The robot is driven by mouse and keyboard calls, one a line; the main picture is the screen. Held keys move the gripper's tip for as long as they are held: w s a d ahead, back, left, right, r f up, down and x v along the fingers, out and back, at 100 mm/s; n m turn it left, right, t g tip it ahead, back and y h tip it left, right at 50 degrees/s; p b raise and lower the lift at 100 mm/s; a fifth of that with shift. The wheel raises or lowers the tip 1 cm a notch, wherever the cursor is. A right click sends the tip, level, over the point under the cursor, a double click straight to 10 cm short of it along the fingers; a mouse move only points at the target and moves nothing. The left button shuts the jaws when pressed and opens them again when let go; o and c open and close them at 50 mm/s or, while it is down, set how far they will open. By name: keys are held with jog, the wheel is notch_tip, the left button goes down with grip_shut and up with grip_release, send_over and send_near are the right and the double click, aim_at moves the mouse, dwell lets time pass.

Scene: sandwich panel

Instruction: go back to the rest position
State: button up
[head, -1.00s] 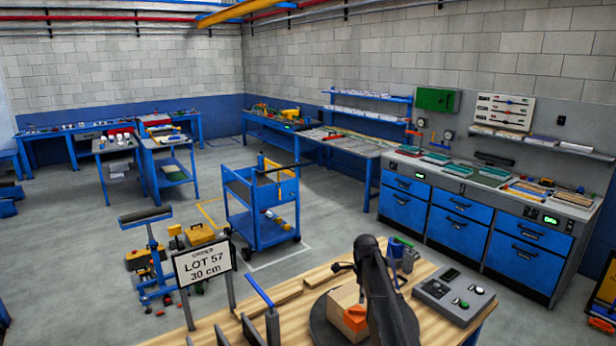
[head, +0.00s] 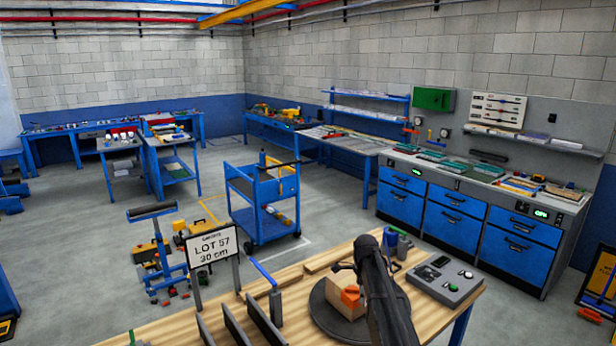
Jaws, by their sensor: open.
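A black arm-like shape (head: 385,295) rises over the front bench in the head view, right of a pale wooden block (head: 322,291). I cannot tell whether it is part of my own arm or a machine on the bench. The block sits on a dark round plate (head: 322,322) with an orange piece (head: 350,297) against it. I can make out no gripper fingers in this view, so my gripper's place and what it may be near are not shown.
Blue cabinets (head: 455,215) line the right wall. Grey floor shows between.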

jog(key=s+f+n+b, duration=0.3)
jog(key=s+n, duration=0.3)
jog(key=s, duration=0.3)
jog(key=s+f+n+b, duration=0.3)
jog(key=s+n, duration=0.4)
jog(key=s, duration=0.3)
jog(key=s+f+n+b, duration=0.4)
jog(key=s+n, duration=0.2)
jog(key=s, duration=0.4)
jog(key=shift+s+a+n, duration=0.15)
jog(key=shift+s+n, duration=0.05)
jog(key=shift+n, duration=0.2)
jog(key=shift+f, duration=0.1)
